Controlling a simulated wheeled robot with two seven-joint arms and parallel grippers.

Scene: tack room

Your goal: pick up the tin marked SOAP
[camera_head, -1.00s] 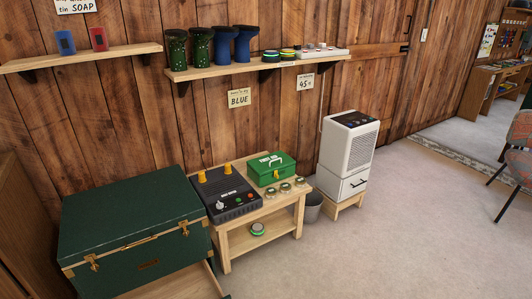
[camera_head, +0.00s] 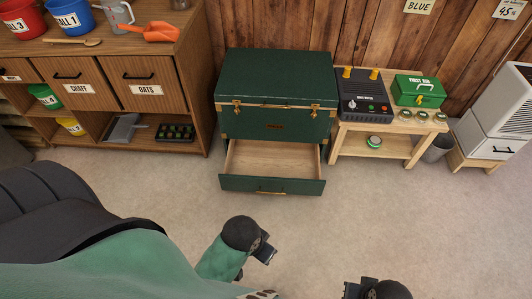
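Three small round tins stand in a row at the front of the low wooden table, at its left (camera_head: 405,115), middle (camera_head: 421,117) and right (camera_head: 440,118). Another round tin with a green rim (camera_head: 374,141) is on the table's lower shelf. No lettering on any tin is readable, so I cannot tell which is marked SOAP. My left gripper (camera_head: 264,250) is over the floor in front of the trunk. My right gripper (camera_head: 352,289) is at the bottom edge. Both are far from the tins, and their finger openings are unclear.
A green trunk (camera_head: 275,80) has its lower drawer (camera_head: 272,186) pulled out, looking empty. The low table (camera_head: 390,129) also bears a black device (camera_head: 364,105) and green first-aid box (camera_head: 419,92). A grey bin (camera_head: 437,150) stands beside it. Open floor lies in front.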

